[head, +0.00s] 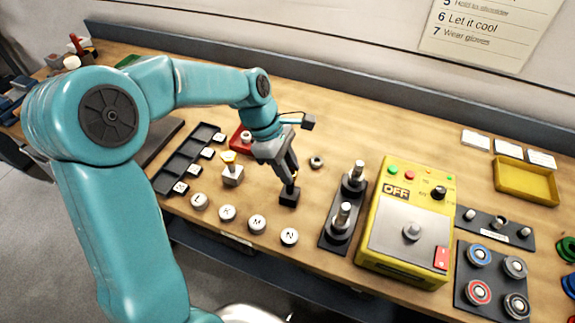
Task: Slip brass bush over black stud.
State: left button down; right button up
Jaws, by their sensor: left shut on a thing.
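My left gripper (288,180) points down at a small black block (289,197), which I take for the base of the black stud. It is shut, but its fingers hide what is between them. I cannot make out the brass bush, and the stud's upper part is hidden. The fingertips are at or just above the block's top; I cannot tell if they touch it. My right gripper is not in view.
A grey ring (316,161) lies right of the gripper. A white block (232,176) with a yellow top and a red block (240,140) stand left. Several round lettered knobs (257,224) line the front. A black plate with two posts (336,232) and a yellow box (405,235) stand right.

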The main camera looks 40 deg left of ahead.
pick_arm(q)
jog(key=shift+f, duration=0.15)
jog(key=shift+c, duration=1.8)
grip_release()
jog(key=shift+r+p, duration=3.3)
jog(key=shift+r, duration=0.3)
jog(key=shift+f, duration=0.1)
jog(key=shift+s, duration=0.15)
